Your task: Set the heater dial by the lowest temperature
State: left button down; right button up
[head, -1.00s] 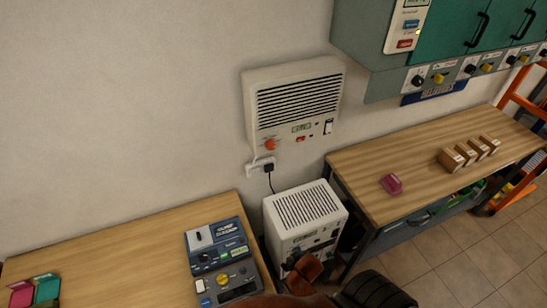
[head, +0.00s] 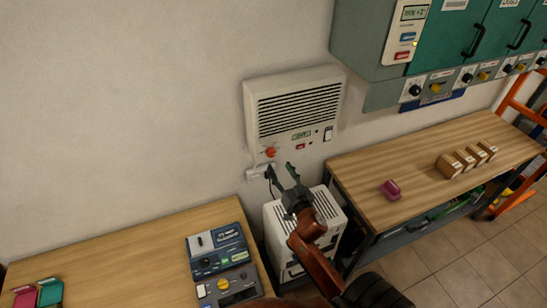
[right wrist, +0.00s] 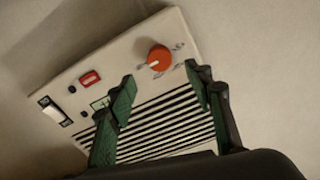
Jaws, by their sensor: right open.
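The wall heater (head: 294,108) is a cream box with a black slatted grille. Its round orange-red dial (head: 270,152) sits at the lower left of its front in the head view. The dial also shows in the right wrist view (right wrist: 159,58), with a pale pointer mark and scale marks around it. A small green display (head: 301,135) is on the heater's front; its reading is too small to tell. My right gripper (head: 280,170) is open and empty, below and slightly right of the dial, apart from it. In the right wrist view the dial appears beyond and between its green fingertips (right wrist: 162,76).
A white slatted unit (head: 275,214) stands on the floor under my right arm. A plug and socket (head: 258,172) are on the wall close to my gripper. Wooden benches stand left (head: 130,260) and right (head: 420,156). A grey-green cabinet (head: 372,35) hangs at upper right.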

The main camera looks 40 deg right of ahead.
aim_at(272, 154)
jog(key=p+x, duration=0.1)
jog(key=x, duration=0.6)
jog(key=shift+w+d, duration=0.1)
jog(key=shift+w, duration=0.1)
jog(key=shift+c, duration=0.4)
jog(key=c, duration=1.1)
jog(key=shift+n, duration=0.3)
jog(key=n+p, duration=0.1)
jog(key=n, duration=0.3)
jog(key=shift+n, duration=0.4)
jog(key=n, duration=0.6)
jog(key=shift+p, duration=0.4)
jog(key=shift+n, duration=0.3)
